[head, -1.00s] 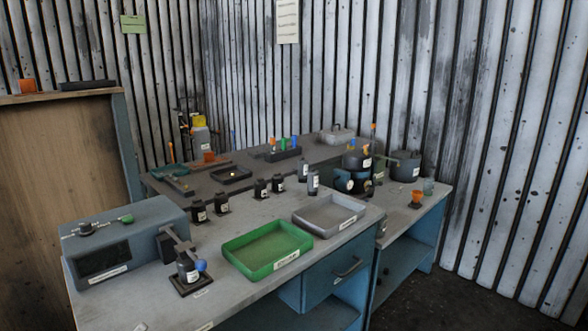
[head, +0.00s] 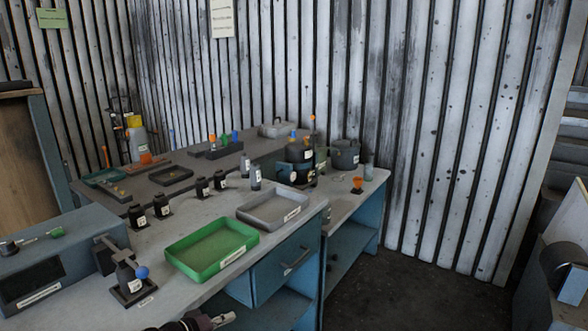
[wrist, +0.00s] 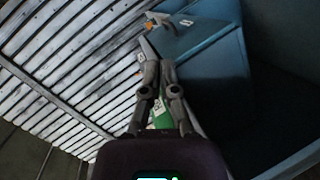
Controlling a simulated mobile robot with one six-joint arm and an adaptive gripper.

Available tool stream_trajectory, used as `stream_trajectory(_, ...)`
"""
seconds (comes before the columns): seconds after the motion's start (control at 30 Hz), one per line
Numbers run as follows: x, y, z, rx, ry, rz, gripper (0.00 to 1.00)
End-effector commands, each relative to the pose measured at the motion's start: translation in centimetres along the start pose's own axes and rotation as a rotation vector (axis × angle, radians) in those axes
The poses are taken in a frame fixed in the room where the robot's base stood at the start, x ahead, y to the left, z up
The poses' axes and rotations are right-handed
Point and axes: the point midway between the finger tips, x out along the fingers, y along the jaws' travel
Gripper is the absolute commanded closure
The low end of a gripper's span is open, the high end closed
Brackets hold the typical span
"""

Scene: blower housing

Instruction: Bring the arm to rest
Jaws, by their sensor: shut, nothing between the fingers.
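My gripper (head: 216,319) shows at the bottom edge of the head view, in front of the workbench and below the green tray. It also shows in the wrist view (wrist: 158,62), where its two fingers are together with nothing between them. The wrist view is tilted, with the blue bench side and a bit of the green tray behind the fingers. Most of my arm is outside the head view.
The workbench carries a green tray (head: 168,256), a grey tray (head: 247,222), several dark bottles and a blue-grey machine (head: 40,285) at left. A drawer (head: 283,263) faces front. Dark floor (head: 410,285) lies open at right, before grey equipment (head: 566,270).

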Motion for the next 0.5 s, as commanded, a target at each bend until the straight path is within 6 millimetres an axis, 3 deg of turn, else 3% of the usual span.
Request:
stream_trajectory(0.03,1.6,0.3,0.7,-0.006,-0.038,-0.019,1.00)
stream_trajectory(0.2,5.8,0.6,2.8,-0.022,-0.151,-0.095,1.00)
stream_trajectory(0.5,12.2,1.4,7.0,-0.027,-0.333,-0.247,1.00)
